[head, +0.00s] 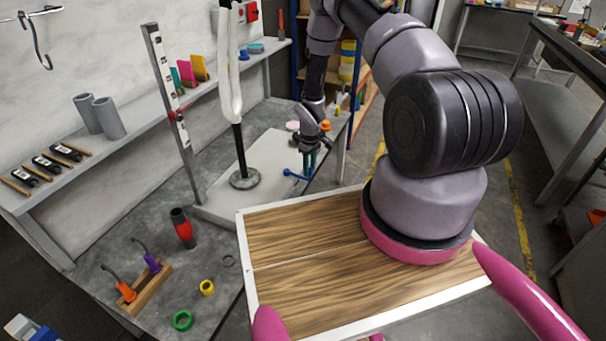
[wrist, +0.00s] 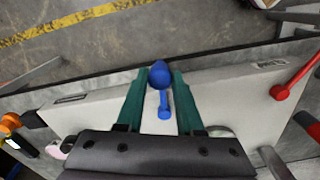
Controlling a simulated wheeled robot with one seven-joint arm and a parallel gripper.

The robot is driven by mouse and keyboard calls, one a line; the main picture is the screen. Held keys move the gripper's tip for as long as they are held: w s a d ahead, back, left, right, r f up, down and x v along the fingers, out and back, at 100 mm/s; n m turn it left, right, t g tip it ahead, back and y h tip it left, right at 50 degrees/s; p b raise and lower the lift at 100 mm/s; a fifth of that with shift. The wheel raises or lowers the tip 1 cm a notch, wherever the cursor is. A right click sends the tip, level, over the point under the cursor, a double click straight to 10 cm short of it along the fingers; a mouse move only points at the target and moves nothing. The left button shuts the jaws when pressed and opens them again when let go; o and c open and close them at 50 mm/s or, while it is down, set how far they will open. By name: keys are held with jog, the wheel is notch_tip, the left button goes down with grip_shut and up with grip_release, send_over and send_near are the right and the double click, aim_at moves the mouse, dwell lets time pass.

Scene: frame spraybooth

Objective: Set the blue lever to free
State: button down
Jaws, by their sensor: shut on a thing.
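The blue lever (wrist: 164,100) has a round knob and a short arm on a pale panel. In the wrist view its knob lies between the tips of my gripper's green fingers (wrist: 158,82). My gripper is shut on the lever. In the head view, my gripper (head: 308,163) is low at the pale board, with the blue lever (head: 292,174) beside it. Small dark labels lie on the panel to the left (wrist: 69,98) and right (wrist: 268,65); their text is too small to read.
A red lever (wrist: 293,82) is at the right of the panel. A white pipe on a black rod (head: 238,140) stands left of my gripper. A wood-topped tray (head: 300,285) is in front. A red and black bottle (head: 183,228) and a tool rack (head: 146,287) are at left.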

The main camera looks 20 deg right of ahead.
jog(key=w+d+n, duration=0.3)
jog(key=w+n, duration=0.4)
jog(key=n, duration=0.1)
jog(key=shift+d+n, duration=0.15)
jog(key=shift+n, duration=0.15)
dwell(0.4)
jog(key=c, duration=0.5)
grip_release()
notch_tip(320, 180, up, 11)
jog(key=shift+f, duration=0.1)
